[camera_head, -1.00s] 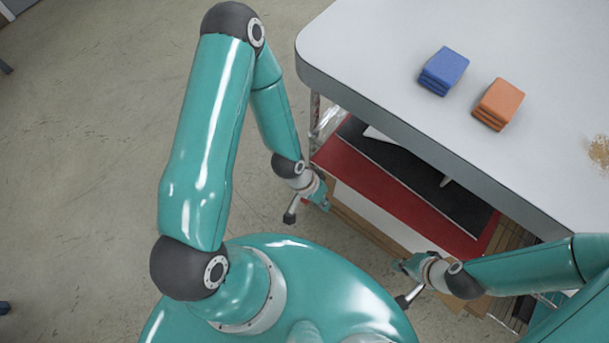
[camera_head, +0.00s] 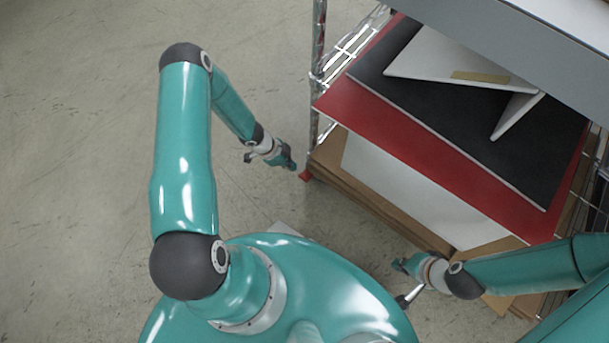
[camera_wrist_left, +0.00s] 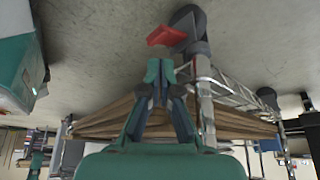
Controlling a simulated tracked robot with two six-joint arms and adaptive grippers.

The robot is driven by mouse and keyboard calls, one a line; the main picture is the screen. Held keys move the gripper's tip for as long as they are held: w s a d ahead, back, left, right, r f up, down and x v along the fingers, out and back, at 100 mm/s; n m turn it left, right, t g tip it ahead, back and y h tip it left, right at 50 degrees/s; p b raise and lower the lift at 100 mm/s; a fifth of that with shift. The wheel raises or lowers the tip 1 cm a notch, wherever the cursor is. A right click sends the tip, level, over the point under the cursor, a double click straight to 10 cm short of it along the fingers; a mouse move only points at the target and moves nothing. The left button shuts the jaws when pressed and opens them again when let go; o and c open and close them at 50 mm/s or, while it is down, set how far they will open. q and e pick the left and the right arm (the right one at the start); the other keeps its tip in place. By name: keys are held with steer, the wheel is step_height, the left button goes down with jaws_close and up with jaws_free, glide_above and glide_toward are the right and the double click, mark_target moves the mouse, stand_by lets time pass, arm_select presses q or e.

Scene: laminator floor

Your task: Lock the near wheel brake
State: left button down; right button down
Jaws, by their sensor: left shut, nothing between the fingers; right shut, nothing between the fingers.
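The red wheel brake pedal (camera_head: 305,175) shows at the foot of the cart's left corner post. In the left wrist view the same red pedal (camera_wrist_left: 167,36) sticks out from a dark caster wheel (camera_wrist_left: 189,22). My left gripper (camera_head: 291,164) is shut and empty, just left of the pedal in the head view. In the left wrist view its fingertips (camera_wrist_left: 160,72) point toward the pedal, and I see a gap between them. My right gripper (camera_head: 399,265) is shut and empty, in front of the lower shelf, away from the pedal.
The wire-shelf cart (camera_head: 318,75) holds red and black sheets (camera_head: 400,140) and a white tent-like piece. Brown boards (camera_head: 330,160) lie on a lower level near the corner post. The floor (camera_head: 80,150) to the left is clear.

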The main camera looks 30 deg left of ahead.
arm_select(q)
steer(key=shift+d, duration=0.1)
steer(key=shift+b+x, duration=3.4)
steer(key=shift+x, duration=0.05)
